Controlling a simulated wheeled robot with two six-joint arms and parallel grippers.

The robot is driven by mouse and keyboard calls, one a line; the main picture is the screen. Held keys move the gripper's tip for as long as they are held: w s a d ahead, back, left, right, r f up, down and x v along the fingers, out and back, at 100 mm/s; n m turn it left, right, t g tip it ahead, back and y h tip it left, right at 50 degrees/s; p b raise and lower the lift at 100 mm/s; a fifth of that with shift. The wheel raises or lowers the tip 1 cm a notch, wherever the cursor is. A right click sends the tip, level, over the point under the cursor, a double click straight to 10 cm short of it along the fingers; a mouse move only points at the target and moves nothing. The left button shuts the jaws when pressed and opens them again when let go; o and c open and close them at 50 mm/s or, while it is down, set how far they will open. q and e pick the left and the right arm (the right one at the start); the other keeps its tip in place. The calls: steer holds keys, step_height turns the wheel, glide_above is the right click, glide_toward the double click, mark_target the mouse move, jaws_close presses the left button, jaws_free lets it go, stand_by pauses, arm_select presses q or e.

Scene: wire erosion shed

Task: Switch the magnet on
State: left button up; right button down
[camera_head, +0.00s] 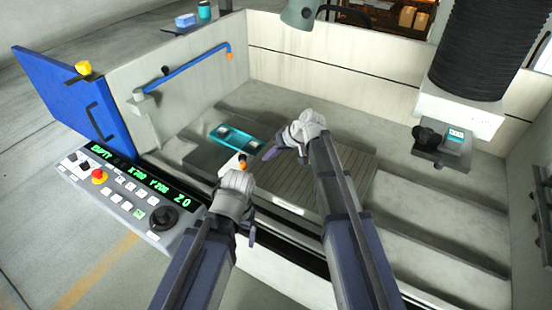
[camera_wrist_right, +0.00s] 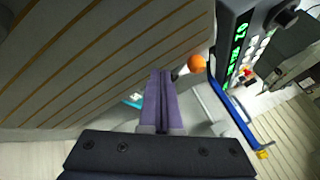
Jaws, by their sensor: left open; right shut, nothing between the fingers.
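The magnet appears to be the grey striped plate (camera_head: 345,165) on the machine bed; it fills the left of the right wrist view (camera_wrist_right: 100,60). A short lever with an orange knob (camera_head: 242,163) stands at its near left edge; the knob also shows in the right wrist view (camera_wrist_right: 196,63). My right gripper (camera_head: 268,154) is shut and empty above the plate, its purple fingers pointing left. In the right wrist view its fingertips (camera_wrist_right: 161,72) appear just left of the knob, with no clear contact. My left gripper (camera_head: 250,236) is open and empty, nearer the machine's front edge.
A teal part (camera_head: 237,137) lies behind the lever. A control panel (camera_head: 140,192) with green digits and a red button is at left, beside a blue door (camera_head: 70,95).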

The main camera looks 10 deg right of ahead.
steer(key=shift+b+x, duration=0.45)
steer(key=shift+x, duration=0.65)
steer(key=a, duration=0.1)
steer(key=s+a, duration=0.1)
steer(key=shift+a+r, duration=0.2)
steer(key=shift+a, duration=0.2)
arm_select(q)
steer(key=shift+f, duration=0.7)
arm_select(e)
steer(key=shift+a, duration=0.45)
steer(key=shift+s, duration=0.1)
